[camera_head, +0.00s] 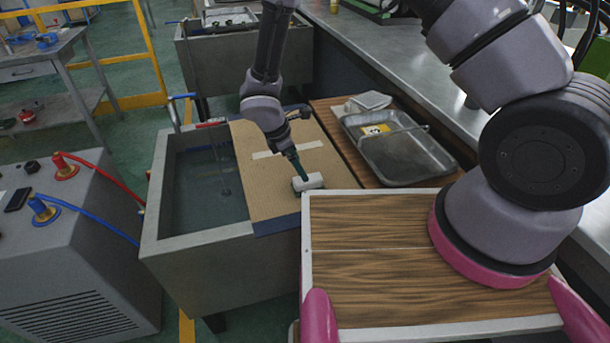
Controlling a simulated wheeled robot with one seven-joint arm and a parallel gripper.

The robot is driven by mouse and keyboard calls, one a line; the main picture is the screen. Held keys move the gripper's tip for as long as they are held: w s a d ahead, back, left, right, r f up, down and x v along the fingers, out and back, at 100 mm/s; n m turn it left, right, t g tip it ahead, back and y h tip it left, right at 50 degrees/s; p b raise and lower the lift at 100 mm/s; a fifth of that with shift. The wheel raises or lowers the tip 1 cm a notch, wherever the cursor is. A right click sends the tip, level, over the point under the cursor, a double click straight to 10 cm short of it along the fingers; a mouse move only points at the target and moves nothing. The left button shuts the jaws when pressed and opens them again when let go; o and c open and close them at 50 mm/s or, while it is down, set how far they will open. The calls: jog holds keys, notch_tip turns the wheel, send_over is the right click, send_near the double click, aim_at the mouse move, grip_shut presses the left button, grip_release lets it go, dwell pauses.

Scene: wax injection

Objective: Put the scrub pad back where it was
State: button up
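The scrub pad (308,183), a small white block with a dark green underside, shows near the front right corner of a brown cardboard sheet (262,190). My gripper (300,174) points down at it from the upper left, and its narrow dark teal end meets the pad's top. The fingers are too small and edge-on to show whether they are closed on the pad. I cannot tell whether the pad rests on the sheet or is held just above it. A pale strip (282,150) crosses the sheet behind the gripper.
The sheet covers the right part of a grey water tank (152,222). Right of it, a metal tray (410,172) with a yellow-marked item (376,130) sits on a wooden board (338,145). A long metal counter (400,62) runs behind. A grey machine with hoses (75,260) stands left.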

jog(key=w+d+r+m+y, duration=0.1)
jog(key=d+r+m, duration=0.3)
jog(key=r, duration=0.6)
jog(key=w+d+r+m+y, duration=0.1)
jog(key=d+r+m, duration=0.35)
jog(key=r, duration=0.65)
jog(key=w+d+r+m+y, duration=0.1)
jog(key=d+r+m, duration=0.35)
jog(key=r, duration=0.55)
jog(key=s+d+r+m+t+y, duration=0.1)
jog(key=s+d+r+m+t, duration=0.2)
jog(key=s+d+r+m, duration=0.3)
jog(key=s+d+r+m+t+y, duration=0.2)
jog(key=s+d+r+m, duration=0.4)
jog(key=r, duration=0.5)
jog(key=shift+s+d+r+t, duration=0.15)
jog(key=shift+s+d+t, duration=0.3)
jog(key=shift+s, duration=0.8)
jog(key=shift+a, duration=0.1)
